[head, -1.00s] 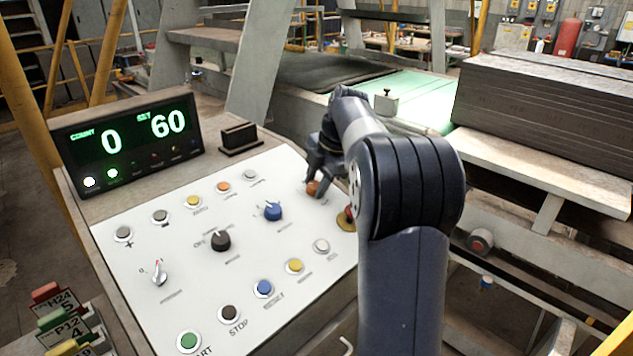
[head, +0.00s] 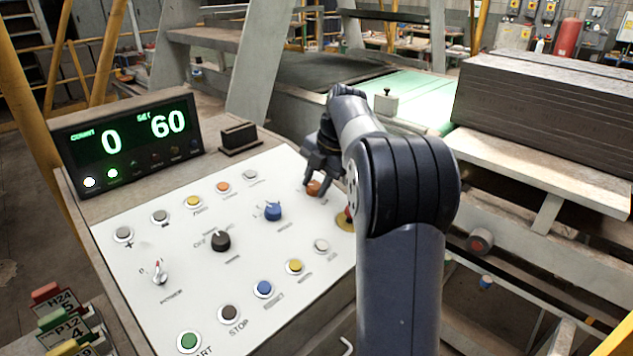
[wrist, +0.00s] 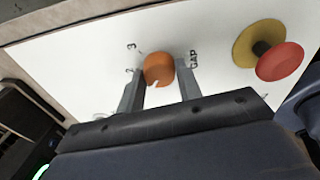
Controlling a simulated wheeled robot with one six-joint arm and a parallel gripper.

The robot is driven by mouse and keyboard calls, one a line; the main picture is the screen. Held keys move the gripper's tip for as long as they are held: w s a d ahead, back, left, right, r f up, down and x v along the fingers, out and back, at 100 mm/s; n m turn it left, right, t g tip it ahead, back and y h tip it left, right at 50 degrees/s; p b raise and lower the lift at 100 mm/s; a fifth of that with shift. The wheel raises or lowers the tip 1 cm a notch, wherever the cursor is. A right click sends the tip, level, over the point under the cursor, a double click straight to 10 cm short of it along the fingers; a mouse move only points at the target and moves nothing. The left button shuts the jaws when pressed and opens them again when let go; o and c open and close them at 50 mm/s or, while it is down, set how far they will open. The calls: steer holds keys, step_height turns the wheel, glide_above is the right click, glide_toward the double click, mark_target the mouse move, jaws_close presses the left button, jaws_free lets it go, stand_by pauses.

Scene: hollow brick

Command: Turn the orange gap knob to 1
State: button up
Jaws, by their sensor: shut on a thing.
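The orange gap knob (head: 314,188) sits at the upper right of the white control panel. My gripper (head: 317,182) is over it and partly hides it. In the wrist view the knob (wrist: 159,69) is between the two fingers of my gripper (wrist: 160,76), which are shut on its sides. A pale pointer mark shows on the knob's edge nearest my gripper's body. The printed marks 2 and 3 are readable left of the knob, and the word GAP is on its right. I see no mark 1; that part of the panel is partly covered by my gripper.
A red mushroom button on a yellow ring (wrist: 280,61) stands close to the right of the knob. A blue knob (head: 273,211) and a black knob (head: 221,240) are on the panel (head: 190,270). The display (head: 127,142) reads 0 and 60.

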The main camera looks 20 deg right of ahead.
steer(key=o, duration=0.9)
steer(key=shift+o, duration=0.2)
steer(key=v, duration=1)
steer(key=shift+r, duration=0.4)
steer(key=shift+s, duration=0.1)
steer(key=x, duration=1.1)
steer(key=shift+d, duration=0.1)
